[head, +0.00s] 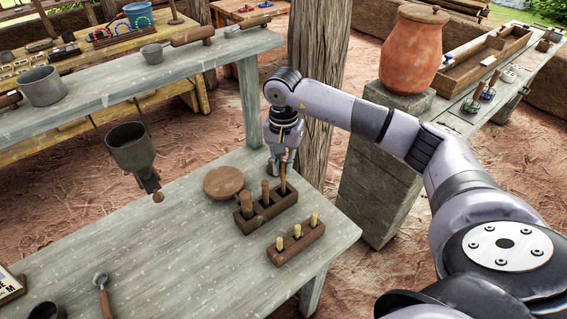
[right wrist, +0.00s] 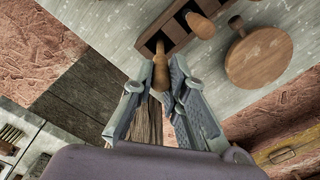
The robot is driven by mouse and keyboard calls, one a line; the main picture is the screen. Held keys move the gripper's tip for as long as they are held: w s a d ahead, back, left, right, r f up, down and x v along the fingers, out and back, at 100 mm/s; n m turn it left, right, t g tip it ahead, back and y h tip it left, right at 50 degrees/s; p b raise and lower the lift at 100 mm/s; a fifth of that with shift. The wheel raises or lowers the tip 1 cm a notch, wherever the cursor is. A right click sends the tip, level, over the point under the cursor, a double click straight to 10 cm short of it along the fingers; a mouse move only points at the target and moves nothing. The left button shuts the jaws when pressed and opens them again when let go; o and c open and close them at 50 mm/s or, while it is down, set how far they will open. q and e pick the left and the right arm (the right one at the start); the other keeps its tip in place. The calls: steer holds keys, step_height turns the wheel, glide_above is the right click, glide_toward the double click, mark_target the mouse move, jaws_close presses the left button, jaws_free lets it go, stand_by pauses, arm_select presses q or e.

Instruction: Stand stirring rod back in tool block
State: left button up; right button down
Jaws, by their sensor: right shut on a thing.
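The dark wooden tool block (head: 262,212) stands on the pale grey table, with wooden-handled tools upright in it. My right gripper (head: 283,165) is over the block's far right end, shut on a slim wooden rod (head: 283,184), which I take as the stirring rod. The rod points down at the end slot. In the right wrist view the rod (right wrist: 160,72) sits between the fingers (right wrist: 158,88), and its tip meets the tool block (right wrist: 178,32) at a dark slot. I cannot tell how deep the tip is. My left gripper is not in view.
A round wooden board (head: 223,182) lies just left of the block. A smaller block with yellow-topped pegs (head: 297,241) is in front. A grey funnel (head: 133,150) hangs at the left below a raised shelf (head: 190,68). A wooden post (head: 318,90) stands behind my gripper.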

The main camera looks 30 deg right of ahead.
steer(key=shift+f+b, duration=0.55)
steer(key=shift+f, duration=0.15)
steer(key=c, duration=1.5)
jaws_free()
steer(key=shift+o, duration=0.4)
steer(key=o, duration=0.5)
steer(key=shift+c, duration=0.2)
steer(key=shift+r, duration=0.15)
steer(key=shift+r+p, duration=1.8)
steer(key=shift+r, duration=1.15)
steer(key=shift+s+f, duration=0.1)
steer(key=shift+f, duration=0.05)
